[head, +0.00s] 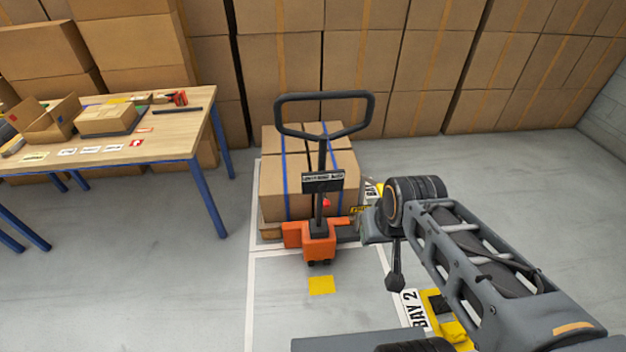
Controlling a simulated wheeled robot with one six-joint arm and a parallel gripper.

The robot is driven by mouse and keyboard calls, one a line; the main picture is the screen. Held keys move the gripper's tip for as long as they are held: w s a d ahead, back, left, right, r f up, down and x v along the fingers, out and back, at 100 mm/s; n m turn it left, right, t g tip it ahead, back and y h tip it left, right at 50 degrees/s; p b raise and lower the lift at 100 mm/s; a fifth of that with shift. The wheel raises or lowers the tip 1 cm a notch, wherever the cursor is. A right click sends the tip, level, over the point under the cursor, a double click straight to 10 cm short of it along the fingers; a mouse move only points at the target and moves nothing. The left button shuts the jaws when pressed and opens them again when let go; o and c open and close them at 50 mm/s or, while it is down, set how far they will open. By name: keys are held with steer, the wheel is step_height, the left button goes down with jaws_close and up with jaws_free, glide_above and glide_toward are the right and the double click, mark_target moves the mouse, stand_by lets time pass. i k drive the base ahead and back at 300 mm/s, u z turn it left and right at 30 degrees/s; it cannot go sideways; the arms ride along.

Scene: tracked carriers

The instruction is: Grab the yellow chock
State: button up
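My gripper (368,228) is at the end of my arm, just right of the orange pallet jack (318,246). Its fingers are small and partly hidden by my wrist, so I cannot tell whether they are open or shut. A yellow block-like thing (455,332), possibly the chock, shows low on the right beside the BAY 2 sign, partly covered by my arm. Small yellow and dark patches (359,210) show by the gripper's tip; I cannot tell what they belong to. A flat yellow square (321,285) lies on the floor in front of the jack.
The jack's black handle (322,97) stands upright before strapped cartons (285,180) on a pallet. A blue-legged table (170,145) with boxes and tools is at left. Stacked cartons (400,60) line the back. White lines mark the floor; the left foreground floor is clear.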

mark_target(453, 331)
steer(key=z, duration=3.6)
steer(key=i, duration=1.15)
steer(key=u, duration=4.2)
